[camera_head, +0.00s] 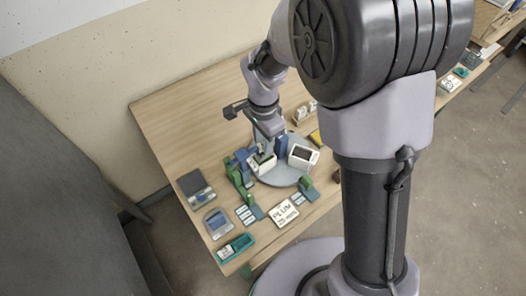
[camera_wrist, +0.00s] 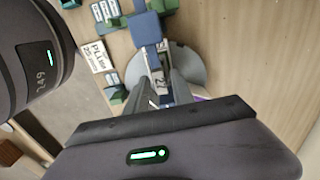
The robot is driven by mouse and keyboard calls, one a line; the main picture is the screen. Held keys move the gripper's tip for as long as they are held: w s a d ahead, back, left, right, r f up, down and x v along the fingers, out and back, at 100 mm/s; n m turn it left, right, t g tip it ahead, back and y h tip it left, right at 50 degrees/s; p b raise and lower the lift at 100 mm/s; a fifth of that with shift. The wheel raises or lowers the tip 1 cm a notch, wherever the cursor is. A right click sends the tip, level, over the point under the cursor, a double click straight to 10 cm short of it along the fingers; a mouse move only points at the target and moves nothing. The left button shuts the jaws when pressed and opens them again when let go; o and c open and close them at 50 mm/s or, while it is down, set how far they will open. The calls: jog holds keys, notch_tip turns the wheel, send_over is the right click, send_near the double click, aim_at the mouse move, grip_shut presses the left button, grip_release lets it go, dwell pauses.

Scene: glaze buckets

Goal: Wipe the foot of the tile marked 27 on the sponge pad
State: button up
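My gripper (camera_head: 263,152) points down over a grey round plate (camera_head: 273,178) on the wooden table. In the wrist view its two grey fingers (camera_wrist: 163,72) stand on either side of a small pale tile (camera_wrist: 162,80) with dark marks that look like a 2; the rest of the number is hidden. I cannot tell whether the fingers press on it. A blue upright (camera_wrist: 146,28) stands just beyond the fingertips. A yellow piece (camera_head: 315,137) lies behind the plate at the right; I cannot tell if it is the sponge pad.
A white box with a dark face (camera_head: 303,156) stands on the plate's right side. Green and blue holders (camera_head: 238,172) stand at its left. The table's back left (camera_head: 180,115) is clear.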

jog(key=shift+r, duration=0.1)
grip_shut()
notch_tip(320, 180, up, 8)
jog(key=p, duration=0.5)
jog(key=shift+p, duration=0.4)
jog(key=shift+f, duration=0.2)
jog(key=shift+f, duration=0.15)
